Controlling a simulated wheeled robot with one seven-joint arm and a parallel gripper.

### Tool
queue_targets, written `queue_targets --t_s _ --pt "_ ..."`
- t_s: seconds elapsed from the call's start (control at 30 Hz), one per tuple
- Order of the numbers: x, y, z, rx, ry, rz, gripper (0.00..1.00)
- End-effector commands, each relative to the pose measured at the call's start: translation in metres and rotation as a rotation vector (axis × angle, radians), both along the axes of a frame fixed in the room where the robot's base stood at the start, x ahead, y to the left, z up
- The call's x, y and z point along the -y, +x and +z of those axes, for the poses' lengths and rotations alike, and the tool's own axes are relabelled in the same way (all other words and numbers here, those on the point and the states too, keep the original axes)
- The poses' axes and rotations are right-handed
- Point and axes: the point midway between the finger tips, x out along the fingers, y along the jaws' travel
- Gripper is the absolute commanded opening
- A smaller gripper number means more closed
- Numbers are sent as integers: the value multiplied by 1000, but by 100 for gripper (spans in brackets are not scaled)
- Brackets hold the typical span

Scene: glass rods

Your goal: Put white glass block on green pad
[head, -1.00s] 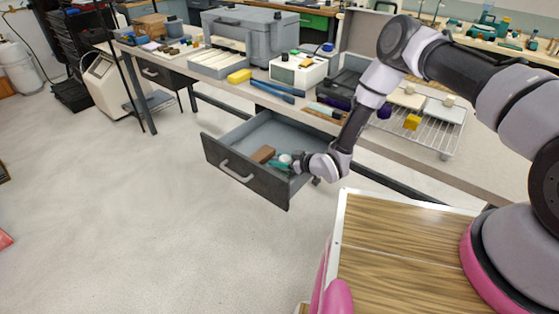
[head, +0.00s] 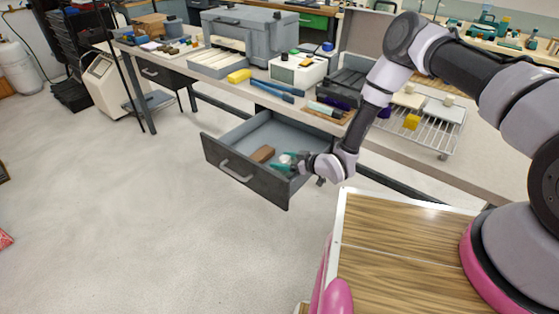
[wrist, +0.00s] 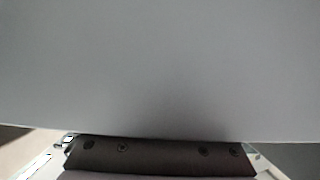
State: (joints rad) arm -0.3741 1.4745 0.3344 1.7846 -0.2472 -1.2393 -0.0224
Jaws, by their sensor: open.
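My gripper (head: 284,161) has teal fingertips and reaches into the open grey drawer (head: 216,134) under the bench. Its fingers are apart. A small white round-looking piece (head: 285,158) sits at the fingertips in the drawer; it may be the white glass block, but it is too small to tell, and contact is unclear. A brown block (head: 262,154) lies in the drawer left of the gripper. I cannot make out a green pad. The wrist view is mostly filled by a plain grey surface, and the fingertips do not show there.
The drawer front (head: 245,173) and side walls surround the gripper. The bench top (head: 235,88) above carries a yellow block (head: 239,76), blue tools (head: 278,90) and a white device (head: 298,69). A wire rack (head: 440,135) stands at right.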

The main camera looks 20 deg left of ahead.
Motion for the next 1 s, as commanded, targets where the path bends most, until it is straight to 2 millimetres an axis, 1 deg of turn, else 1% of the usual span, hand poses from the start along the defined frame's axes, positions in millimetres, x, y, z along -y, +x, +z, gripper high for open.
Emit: queue_targets --t_s 0.03,0.2,0.3,0.43,0.63,1.0 --pt "10 -3 5 -3 -1 -3 85" --pt "43 -17 19 -2 0 -3 85" --pt "60 -23 27 -2 0 -3 85" --pt "75 -30 34 -1 -1 -1 85" --pt "85 -35 38 0 0 0 85" --pt "85 -35 38 0 0 0 85"
